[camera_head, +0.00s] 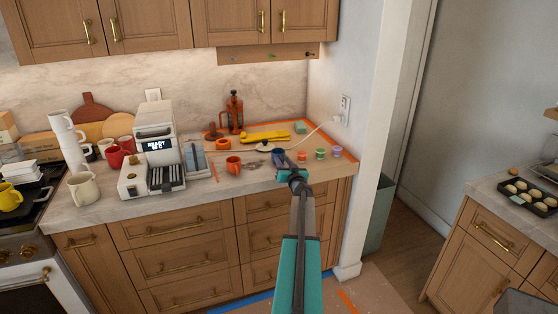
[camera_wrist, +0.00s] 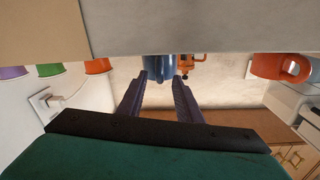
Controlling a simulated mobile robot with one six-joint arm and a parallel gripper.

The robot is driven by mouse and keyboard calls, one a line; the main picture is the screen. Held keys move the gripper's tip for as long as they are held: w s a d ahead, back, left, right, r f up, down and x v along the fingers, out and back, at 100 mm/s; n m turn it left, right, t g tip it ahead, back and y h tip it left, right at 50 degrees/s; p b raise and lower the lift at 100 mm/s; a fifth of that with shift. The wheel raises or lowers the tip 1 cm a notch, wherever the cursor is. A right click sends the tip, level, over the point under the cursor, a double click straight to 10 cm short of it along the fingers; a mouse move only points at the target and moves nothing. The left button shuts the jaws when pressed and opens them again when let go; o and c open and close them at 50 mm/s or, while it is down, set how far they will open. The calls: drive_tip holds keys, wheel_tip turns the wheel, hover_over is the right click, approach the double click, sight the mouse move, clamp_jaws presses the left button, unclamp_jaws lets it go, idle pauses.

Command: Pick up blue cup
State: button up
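The blue cup (camera_head: 278,157) stands on the counter (camera_head: 215,190) near its front edge. My gripper (camera_head: 287,166) reaches it from the front right and partly covers it. The wrist view is upside down; there the blue cup (camera_wrist: 159,66) shows between the tips of my two fingers (camera_wrist: 160,78). The fingers are spread, one on each side of the cup. Whether either finger touches it cannot be told.
Green (camera_head: 320,154) and purple (camera_head: 337,152) cups stand to the right. An orange mug (camera_head: 233,164) stands left, near a coffee machine (camera_head: 152,155). A wall borders the counter's right end.

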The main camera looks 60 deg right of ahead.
sight(284, 155)
drive_tip(key=shift+c, duration=0.5)
clamp_jaws()
drive_tip(key=shift+r, duration=0.15)
drive_tip(key=shift+r, duration=0.5)
wheel_tip(284, 155, up, 2)
drive_tip(key=shift+r, duration=0.1)
drive_tip(key=r+b+v, duration=0.1)
drive_tip(key=v, duration=1.5)
drive_tip(key=shift+r+b, duration=0.3)
drive_tip(key=shift+b, duration=0.1)
drive_tip(key=shift+a, duration=0.1)
drive_tip(key=shift+w, duration=0.1)
